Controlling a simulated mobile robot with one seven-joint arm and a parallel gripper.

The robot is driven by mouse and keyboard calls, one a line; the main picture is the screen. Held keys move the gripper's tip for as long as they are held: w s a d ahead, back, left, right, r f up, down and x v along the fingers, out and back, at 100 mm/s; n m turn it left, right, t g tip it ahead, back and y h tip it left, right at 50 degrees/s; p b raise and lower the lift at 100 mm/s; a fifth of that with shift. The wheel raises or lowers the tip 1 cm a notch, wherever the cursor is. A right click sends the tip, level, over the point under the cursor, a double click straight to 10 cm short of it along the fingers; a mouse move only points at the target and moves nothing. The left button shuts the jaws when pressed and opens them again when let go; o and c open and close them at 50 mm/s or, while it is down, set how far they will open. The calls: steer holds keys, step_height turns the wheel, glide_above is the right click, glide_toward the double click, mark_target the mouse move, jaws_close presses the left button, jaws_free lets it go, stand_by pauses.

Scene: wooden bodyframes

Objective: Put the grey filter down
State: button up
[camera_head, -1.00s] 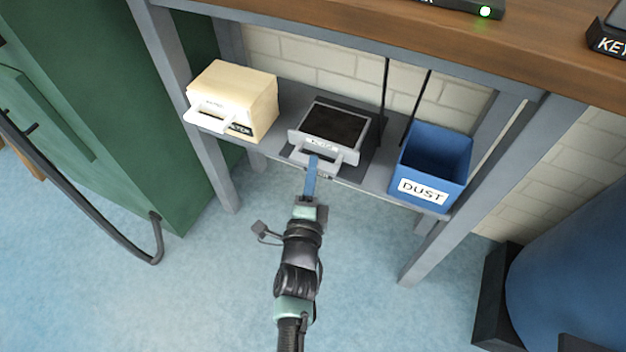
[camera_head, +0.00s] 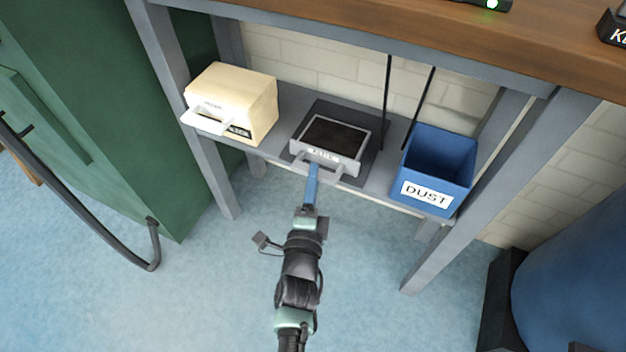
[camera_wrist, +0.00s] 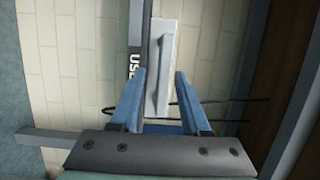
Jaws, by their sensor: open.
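The grey filter (camera_head: 353,160), a shallow grey tray with a dark, dirty inside and a front handle, rests on a dark mat (camera_head: 372,125) on the shelf, as far as I can see. My gripper (camera_head: 314,172) is at its front handle. In the wrist view my gripper (camera_wrist: 161,74) is open, with one blue finger on each side of the pale handle of the grey filter (camera_wrist: 164,45). The underside of the filter is hidden, so its contact with the mat is not directly visible. Part of a "USED" label shows beside it in the wrist view.
A cream box with a handle (camera_head: 245,95) stands to the left on the grey shelf (camera_head: 285,95). A blue DUST bin (camera_head: 425,170) stands to the right. Thin dark rods (camera_head: 386,100) hang behind. Shelf legs flank the space; the wooden tabletop (camera_head: 400,30) is above.

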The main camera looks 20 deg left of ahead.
steer(key=shift+r, duration=0.1)
steer(key=p+v, duration=0.3)
steer(key=v, duration=0.9)
